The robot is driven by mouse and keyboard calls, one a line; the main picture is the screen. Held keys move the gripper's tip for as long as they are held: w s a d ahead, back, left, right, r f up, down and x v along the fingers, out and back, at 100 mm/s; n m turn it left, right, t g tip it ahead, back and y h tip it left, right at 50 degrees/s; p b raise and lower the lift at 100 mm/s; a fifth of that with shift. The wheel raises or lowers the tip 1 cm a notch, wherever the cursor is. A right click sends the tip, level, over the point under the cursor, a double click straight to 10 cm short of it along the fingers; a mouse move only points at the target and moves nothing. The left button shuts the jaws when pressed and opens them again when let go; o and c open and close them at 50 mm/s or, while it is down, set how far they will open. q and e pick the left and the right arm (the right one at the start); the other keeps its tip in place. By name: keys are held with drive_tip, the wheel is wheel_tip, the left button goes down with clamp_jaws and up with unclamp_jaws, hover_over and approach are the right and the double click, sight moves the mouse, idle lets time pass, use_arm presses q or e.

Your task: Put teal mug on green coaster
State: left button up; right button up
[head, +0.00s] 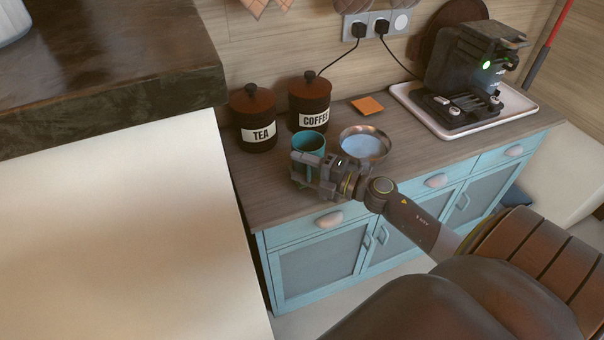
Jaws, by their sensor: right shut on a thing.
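The teal mug (309,142) stands upright, or nearly so, near the left end of the wooden counter, in front of the dark canisters. My right gripper (303,167) is shut on the teal mug from the front. The gripper hides the lower part of the mug, so I cannot tell whether its base touches the counter. My left gripper is not in view.
A metal bowl (365,145) with pale blue contents is close right of the mug. The TEA canister (253,117) and COFFEE canister (309,104) stand behind. A coffee machine (470,75) sits on a white tray (520,112) at right. The counter's left front is bare.

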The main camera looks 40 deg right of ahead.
drive_tip(key=shift+f, duration=0.5)
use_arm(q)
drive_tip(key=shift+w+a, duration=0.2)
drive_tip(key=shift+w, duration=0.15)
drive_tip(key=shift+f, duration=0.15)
use_arm(e)
drive_tip(key=shift+f, duration=0.1)
drive_tip(key=o, duration=1.3)
drive_tip(key=shift+f, duration=0.1)
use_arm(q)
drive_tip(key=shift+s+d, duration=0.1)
use_arm(e)
drive_tip(key=shift+s, duration=0.1)
drive_tip(key=b+v, duration=0.3)
drive_tip(key=v, duration=0.4)
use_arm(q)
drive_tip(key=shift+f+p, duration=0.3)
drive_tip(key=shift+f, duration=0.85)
use_arm(e)
drive_tip(key=shift+v, duration=2.45)
